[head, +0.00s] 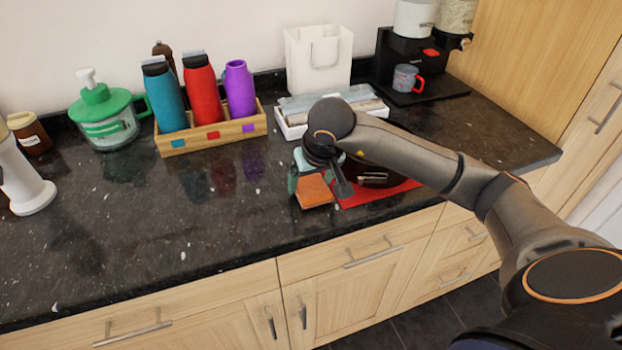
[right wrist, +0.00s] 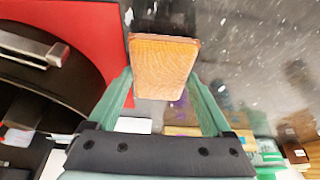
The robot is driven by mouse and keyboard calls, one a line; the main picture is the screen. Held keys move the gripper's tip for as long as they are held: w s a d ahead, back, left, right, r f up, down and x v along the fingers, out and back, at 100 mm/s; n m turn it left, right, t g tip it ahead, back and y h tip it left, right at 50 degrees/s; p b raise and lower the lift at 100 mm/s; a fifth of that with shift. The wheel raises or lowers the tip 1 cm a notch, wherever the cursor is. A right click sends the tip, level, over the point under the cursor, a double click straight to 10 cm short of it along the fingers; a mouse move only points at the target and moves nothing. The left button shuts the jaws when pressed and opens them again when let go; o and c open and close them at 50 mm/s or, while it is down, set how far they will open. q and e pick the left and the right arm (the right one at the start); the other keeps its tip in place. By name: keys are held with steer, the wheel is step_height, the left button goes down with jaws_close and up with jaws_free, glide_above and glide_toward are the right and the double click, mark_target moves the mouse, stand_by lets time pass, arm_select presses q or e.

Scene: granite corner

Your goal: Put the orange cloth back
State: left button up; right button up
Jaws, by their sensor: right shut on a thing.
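The orange cloth (head: 314,191) is a small folded square close to the counter's front, left of the red mat (head: 408,187). My right gripper (head: 308,178) reaches down over it with green fingers. In the right wrist view the orange cloth (right wrist: 163,68) sits between the two fingers of my right gripper (right wrist: 165,90), which is shut on it. I cannot tell whether the cloth touches the counter. My left gripper is not in view.
A dark round appliance (head: 370,175) stands on the red mat, partly hidden by my arm. Behind are a white tray (head: 291,130) with folded items, a wooden bottle rack (head: 190,143), a white bag (head: 318,62) and a coffee machine (head: 440,88). The front left counter is clear.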

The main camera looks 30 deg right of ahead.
steer(key=shift+f+b, duration=0.4)
steer(key=shift+b, duration=0.05)
steer(key=o, duration=1)
steer(key=shift+s+a+r, duration=0.1)
steer(key=shift+c, duration=0.2)
steer(key=shift+o, duration=0.6)
steer(key=d+p+v, duration=0.1)
steer(key=v, duration=1.1)
steer(key=shift+a+r, duration=0.25)
steer(key=shift+a, duration=0.2)
